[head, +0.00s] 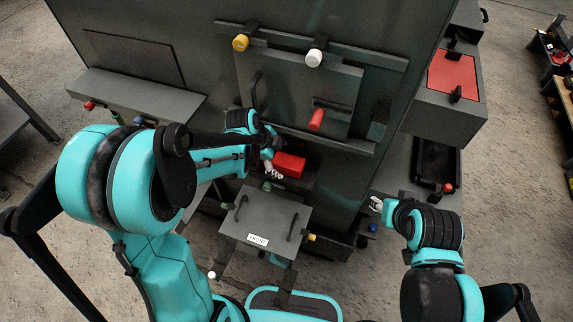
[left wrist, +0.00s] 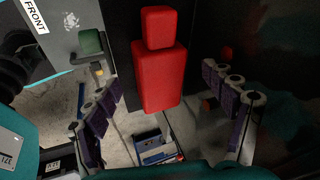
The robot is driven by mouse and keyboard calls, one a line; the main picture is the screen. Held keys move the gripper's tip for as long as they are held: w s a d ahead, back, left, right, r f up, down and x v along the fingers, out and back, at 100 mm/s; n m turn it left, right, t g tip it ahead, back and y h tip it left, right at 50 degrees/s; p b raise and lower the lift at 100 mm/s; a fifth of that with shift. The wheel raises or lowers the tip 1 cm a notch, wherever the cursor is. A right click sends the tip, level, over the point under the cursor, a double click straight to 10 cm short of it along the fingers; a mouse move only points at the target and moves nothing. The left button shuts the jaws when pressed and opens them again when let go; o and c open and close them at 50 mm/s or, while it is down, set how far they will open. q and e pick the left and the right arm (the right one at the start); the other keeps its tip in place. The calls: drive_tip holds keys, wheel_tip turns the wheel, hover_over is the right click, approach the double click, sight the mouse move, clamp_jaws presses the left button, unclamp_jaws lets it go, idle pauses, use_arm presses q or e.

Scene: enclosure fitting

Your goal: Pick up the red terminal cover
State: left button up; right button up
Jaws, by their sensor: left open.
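The red terminal cover appears to be the red block (head: 289,165) low in front of the dark cabinet, just right of my left gripper. In the left wrist view it is a large red body (left wrist: 159,80) with a smaller red block on top. My left gripper (head: 271,169) is open. Its purple-padded fingers (left wrist: 166,108) stand spread to either side of the red block in the left wrist view, apart from it. My right gripper (head: 377,204) is small and partly hidden at the right, away from the red block; its jaws cannot be made out.
A grey panel marked FRONT (head: 265,222) with two handles lies just below the red block. The cabinet door (head: 300,90) bears a red handle (head: 316,120). A red plate (head: 452,75) sits on a box at right. A dark tray (head: 436,163) lies below it.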

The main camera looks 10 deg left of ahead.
use_arm(q)
drive_tip(key=shift+w+d+f, duration=0.15)
drive_tip(key=shift+w+f, duration=0.05)
drive_tip(key=shift+f, duration=0.5)
drive_tip(key=c, duration=1.3)
